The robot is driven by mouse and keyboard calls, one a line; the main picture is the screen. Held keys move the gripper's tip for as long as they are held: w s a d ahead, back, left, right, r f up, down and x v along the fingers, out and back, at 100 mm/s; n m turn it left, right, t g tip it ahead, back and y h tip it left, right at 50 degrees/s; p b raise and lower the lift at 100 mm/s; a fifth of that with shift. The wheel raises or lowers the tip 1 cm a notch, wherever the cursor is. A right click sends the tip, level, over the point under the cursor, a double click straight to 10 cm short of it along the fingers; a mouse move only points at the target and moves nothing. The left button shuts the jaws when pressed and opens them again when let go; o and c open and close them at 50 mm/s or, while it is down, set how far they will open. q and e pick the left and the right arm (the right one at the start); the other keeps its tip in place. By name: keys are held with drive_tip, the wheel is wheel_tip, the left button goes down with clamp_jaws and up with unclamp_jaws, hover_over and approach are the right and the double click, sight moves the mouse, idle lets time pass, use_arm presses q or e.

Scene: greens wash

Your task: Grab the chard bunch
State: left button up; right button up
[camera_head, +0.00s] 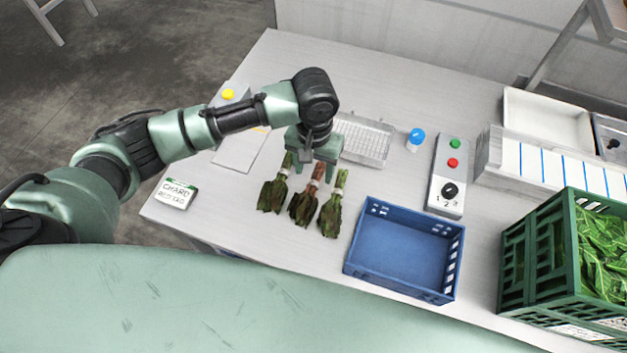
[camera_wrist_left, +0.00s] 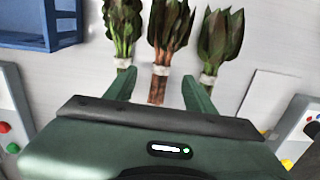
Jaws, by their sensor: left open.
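Three leafy bunches lie side by side on the grey table. The middle one, with reddish stems and a pale band, looks like the chard bunch (camera_head: 305,206); it also shows in the left wrist view (camera_wrist_left: 168,28). My left gripper (camera_head: 313,178) is open above its stem end. In the left wrist view the fingers (camera_wrist_left: 159,80) stand on either side of the red stems, below the band. I cannot tell how far above the table they are. A green-stemmed bunch lies to the left (camera_head: 274,194) and another to the right (camera_head: 333,212). My right gripper is not in view.
A blue crate (camera_head: 359,241), empty, stands right of the bunches. A green crate (camera_head: 512,255) of leaves is farther right. A wire rack (camera_head: 367,141), a blue-capped jar (camera_head: 415,138) and a control box (camera_head: 447,185) stand behind. A chard sign (camera_head: 176,194) lies at left.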

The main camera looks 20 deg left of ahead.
sight(313, 182)
use_arm(q)
drive_tip(key=shift+s+a+f+p, duration=0.1)
drive_tip(key=shift+s+f+p, duration=0.1)
drive_tip(key=shift+f+p, duration=0.5)
drive_tip(key=f, duration=0.3)
drive_tip(key=shift+w+f, duration=0.1)
drive_tip(key=shift+w, duration=0.1)
drive_tip(key=shift+w+f, duration=0.1)
drive_tip(key=shift+f, duration=0.45)
drive_tip(key=c, duration=0.9)
clamp_jaws()
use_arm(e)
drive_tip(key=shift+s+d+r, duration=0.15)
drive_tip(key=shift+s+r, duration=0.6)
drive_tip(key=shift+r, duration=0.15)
